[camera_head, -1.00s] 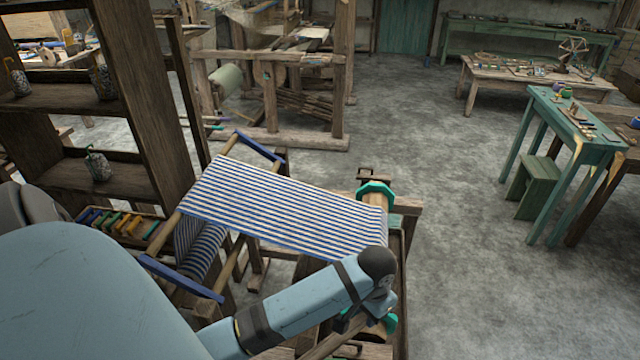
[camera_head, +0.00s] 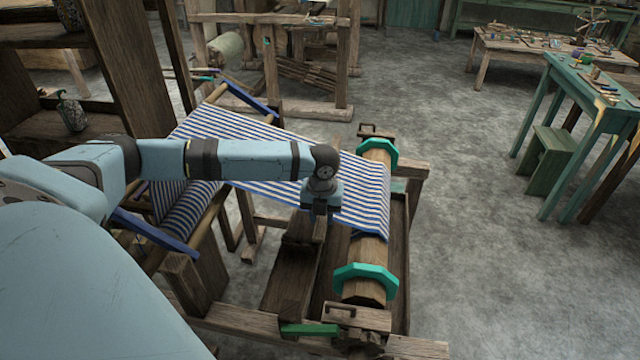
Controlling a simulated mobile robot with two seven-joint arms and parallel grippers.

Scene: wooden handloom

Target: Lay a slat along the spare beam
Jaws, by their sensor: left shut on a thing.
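My left gripper (camera_head: 319,208) points down over the right part of the blue-and-white striped cloth (camera_head: 255,150), just left of a round wooden beam (camera_head: 364,288) with teal end flanges. It is shut on a narrow wooden piece, seemingly the slat (camera_head: 303,236), seen just below the jaws; the jaws and much of this piece are hard to make out. The cloth passes over the middle of the beam, whose bare wood shows at both ends. I cannot tell whether the held piece touches the cloth or frame. My right gripper is out of view.
The dark loom frame (camera_head: 285,280) lies under and around the beam, with a green block (camera_head: 309,329) at its front. A shelf (camera_head: 130,60) stands close at the left. A teal table (camera_head: 590,95) and stool (camera_head: 546,158) stand right, with clear floor between.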

